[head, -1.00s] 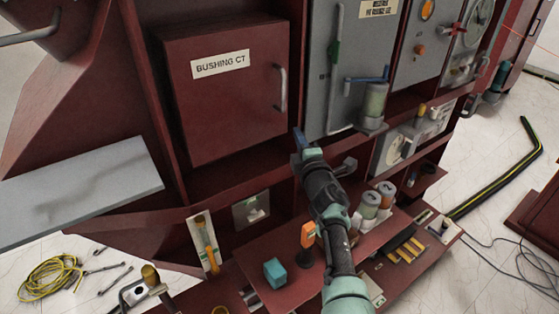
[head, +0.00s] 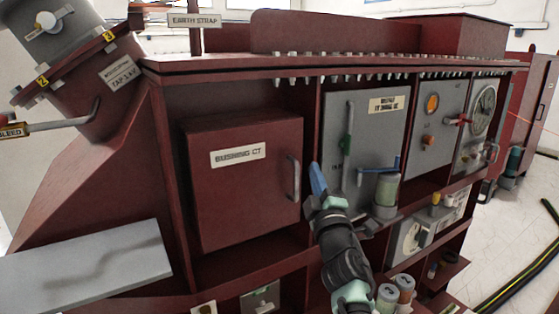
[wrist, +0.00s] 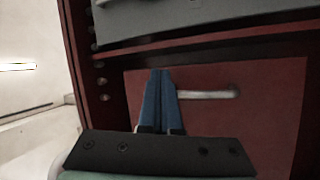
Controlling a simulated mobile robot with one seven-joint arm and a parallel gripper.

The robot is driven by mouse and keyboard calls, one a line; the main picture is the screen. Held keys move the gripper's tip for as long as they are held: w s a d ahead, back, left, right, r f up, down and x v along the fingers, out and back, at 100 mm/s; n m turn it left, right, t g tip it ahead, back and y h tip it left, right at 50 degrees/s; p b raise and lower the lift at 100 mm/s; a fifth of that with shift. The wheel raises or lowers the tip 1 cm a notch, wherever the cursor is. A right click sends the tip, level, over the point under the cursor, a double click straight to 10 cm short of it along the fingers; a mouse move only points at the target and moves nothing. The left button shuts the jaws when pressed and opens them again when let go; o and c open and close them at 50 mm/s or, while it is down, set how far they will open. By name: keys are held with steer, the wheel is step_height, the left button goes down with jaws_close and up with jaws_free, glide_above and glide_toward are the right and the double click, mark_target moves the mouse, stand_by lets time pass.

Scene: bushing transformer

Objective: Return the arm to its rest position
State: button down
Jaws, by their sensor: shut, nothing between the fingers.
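My gripper (head: 317,180) is in the middle of the head view, its blue fingers pointing up in front of the red cabinet, just right of the silver handle (head: 293,178) of the red BUSHING CT door (head: 240,200). In the wrist view my gripper (wrist: 160,76) shows its two blue fingers together with nothing between them. The same handle (wrist: 208,94) lies just right of the fingertips there. I cannot tell whether the fingers touch it. My arm reaches up from the bottom of the head view.
Right of my gripper is a grey panel (head: 345,125) with a green-gripped rod, and a canister (head: 385,191) on a small ledge. More jars (head: 389,296) stand below, close to my arm. A grey plate (head: 90,265) juts out at left. Open floor (head: 500,235) lies at right.

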steer(key=s+a+r+m+t+h, duration=0.1)
steer(key=s+a+r+m, duration=0.25)
steer(key=r, duration=0.25)
steer(key=s+a+r+m+t, duration=0.1)
steer(key=s+a+r+m, duration=0.1)
steer(key=s+r, duration=0.3)
steer(key=s+a+r+m+t+h, duration=0.1)
steer(key=s+a+r+m+t, duration=0.15)
steer(key=r, duration=0.55)
steer(key=s+r+m, duration=0.3)
steer(key=s+r, duration=0.1)
steer(key=s, duration=0.8)
steer(key=s+a+r+m+t, duration=0.1)
steer(key=s+r+m, duration=0.3)
steer(key=s, duration=0.8)
steer(key=shift+a+r, duration=0.3)
steer(key=shift+r, duration=0.35)
